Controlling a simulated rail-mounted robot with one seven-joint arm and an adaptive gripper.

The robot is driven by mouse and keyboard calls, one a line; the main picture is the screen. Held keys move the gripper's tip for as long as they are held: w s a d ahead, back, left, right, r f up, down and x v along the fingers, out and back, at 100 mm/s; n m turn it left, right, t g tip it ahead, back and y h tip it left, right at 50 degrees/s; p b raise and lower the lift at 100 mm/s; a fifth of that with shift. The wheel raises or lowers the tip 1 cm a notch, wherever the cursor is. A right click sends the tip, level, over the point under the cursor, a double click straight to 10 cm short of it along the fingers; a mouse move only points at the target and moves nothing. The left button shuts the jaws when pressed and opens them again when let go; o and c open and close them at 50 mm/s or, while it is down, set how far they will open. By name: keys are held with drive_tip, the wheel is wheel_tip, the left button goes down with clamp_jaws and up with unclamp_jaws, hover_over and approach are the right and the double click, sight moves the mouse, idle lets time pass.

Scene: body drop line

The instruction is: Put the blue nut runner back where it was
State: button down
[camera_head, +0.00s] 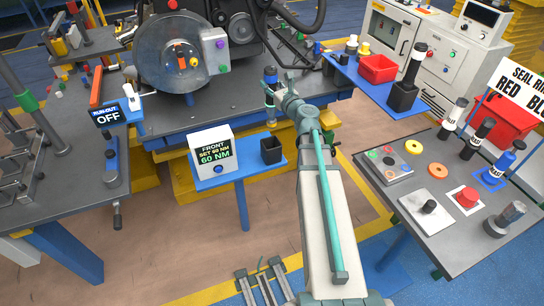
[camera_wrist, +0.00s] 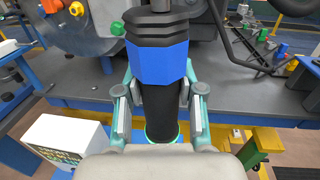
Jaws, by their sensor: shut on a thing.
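My gripper (camera_head: 270,92) is shut on the blue nut runner (camera_head: 270,74), a black cylindrical tool with a blue band. In the wrist view the nut runner (camera_wrist: 158,62) stands upright between my two fingers (camera_wrist: 158,98), which grip its black body below the blue band. In the head view it is held in front of the grey machine bench, and my fingers hide part of it. An open black holder (camera_head: 271,150) stands on a small blue shelf (camera_head: 244,175), below the gripper in the picture.
A "FRONT 60 NM" box (camera_head: 214,153) stands left of the black holder. Another black holder (camera_head: 402,98) with a dark tool stands at the upper right, near a red bin (camera_head: 378,68). A grey table (camera_head: 455,240) at right carries several tools. The round machine (camera_head: 177,55) is behind.

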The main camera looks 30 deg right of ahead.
sight(273, 126)
wheel_tip(273, 126, down, 18)
drive_tip(key=shift+r, duration=0.1)
idle(0.8)
drive_tip(key=c, duration=0.7)
unclamp_jaws()
drive_tip(key=shift+f, duration=0.2)
